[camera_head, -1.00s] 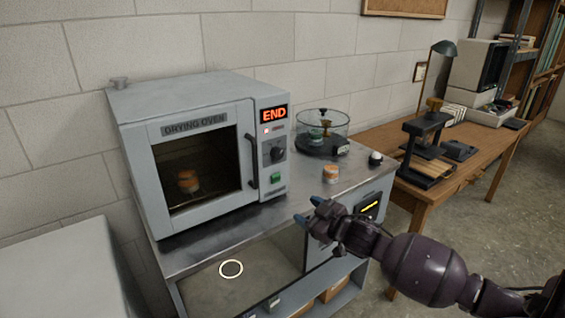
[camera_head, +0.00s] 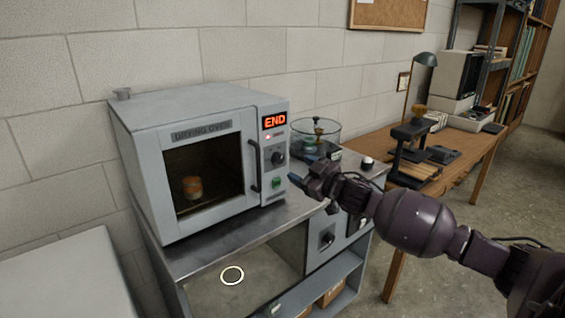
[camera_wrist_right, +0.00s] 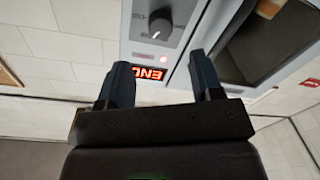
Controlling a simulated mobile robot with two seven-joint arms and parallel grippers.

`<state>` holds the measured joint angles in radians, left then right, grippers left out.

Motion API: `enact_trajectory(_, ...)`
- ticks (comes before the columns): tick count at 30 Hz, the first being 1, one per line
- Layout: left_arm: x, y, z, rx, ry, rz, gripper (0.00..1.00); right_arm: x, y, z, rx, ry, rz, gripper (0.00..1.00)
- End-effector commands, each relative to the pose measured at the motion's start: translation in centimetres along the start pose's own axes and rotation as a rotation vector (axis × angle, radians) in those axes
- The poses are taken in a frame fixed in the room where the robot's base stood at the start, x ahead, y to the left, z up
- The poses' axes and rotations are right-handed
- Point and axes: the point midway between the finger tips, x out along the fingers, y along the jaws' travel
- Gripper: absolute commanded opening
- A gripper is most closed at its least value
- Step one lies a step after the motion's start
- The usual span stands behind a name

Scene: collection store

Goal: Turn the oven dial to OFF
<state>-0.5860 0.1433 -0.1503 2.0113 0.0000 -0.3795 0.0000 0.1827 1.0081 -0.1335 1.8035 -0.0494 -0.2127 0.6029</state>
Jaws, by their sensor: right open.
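The grey drying oven (camera_head: 185,115) stands on the metal bench with its door closed. Its control panel carries a red END display (camera_head: 274,120), a small red light, the dark round dial (camera_head: 278,158) and a green button (camera_head: 276,183). My right gripper (camera_head: 303,172) is open and empty, just right of the panel at about dial height. My left gripper is out of view.
A glass dish with items (camera_head: 318,132) stands right of the oven. The metal bench top (camera_head: 225,232) is clear in front of it. A wooden table (camera_head: 470,150) with a lamp and instruments stands at the right. A white surface (camera_head: 70,280) lies at the lower left.

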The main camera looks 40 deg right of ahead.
Motion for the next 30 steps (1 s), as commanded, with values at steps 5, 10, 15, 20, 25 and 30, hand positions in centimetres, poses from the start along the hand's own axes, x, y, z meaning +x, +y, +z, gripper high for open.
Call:
enact_trajectory(5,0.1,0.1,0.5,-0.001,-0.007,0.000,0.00,2.5,0.0,0.1,-0.002,0.000,0.000,0.60)
enact_trajectory(10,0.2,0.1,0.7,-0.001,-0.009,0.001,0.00,4.6,0.0,0.1,-0.001,0.000,0.000,0.60)
enact_trajectory(15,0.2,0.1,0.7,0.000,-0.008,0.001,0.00,6.5,-0.1,0.1,0.000,0.000,0.000,0.60)
enact_trajectory(20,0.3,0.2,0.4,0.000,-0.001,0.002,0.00,7.6,-0.1,0.1,-0.001,-0.001,-0.001,0.60)
enact_trajectory(25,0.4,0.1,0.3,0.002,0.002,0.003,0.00,8.0,0.0,0.1,-0.001,-0.001,0.000,0.60)
enact_trajectory(30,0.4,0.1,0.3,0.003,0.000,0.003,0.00,8.0,0.0,0.0,-0.001,-0.001,0.000,0.60)
